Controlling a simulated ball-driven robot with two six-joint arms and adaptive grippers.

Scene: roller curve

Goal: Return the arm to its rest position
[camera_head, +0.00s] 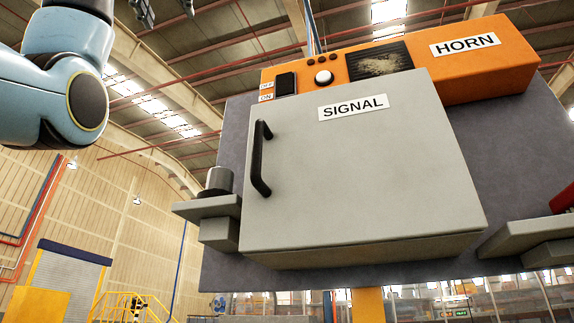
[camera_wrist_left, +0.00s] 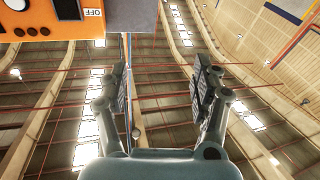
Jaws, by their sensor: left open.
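My left arm (camera_head: 60,100), light blue with dark joints, comes in at the upper left of the head view. The tips of my left gripper (camera_head: 163,10) show at the top edge, left of the orange horn box and above it; the rest is cut off. In the left wrist view my left gripper (camera_wrist_left: 162,80) is open, its two fingers well apart with nothing between them. It is clear of the panel. My right gripper is not in view.
A grey signal box (camera_head: 360,170) with a black handle (camera_head: 260,160) is shut, below an orange horn box (camera_head: 460,55). A ledge with a grey cylinder (camera_head: 219,181) juts out at left. Another ledge (camera_head: 530,237) holds a red thing (camera_head: 562,198) at right.

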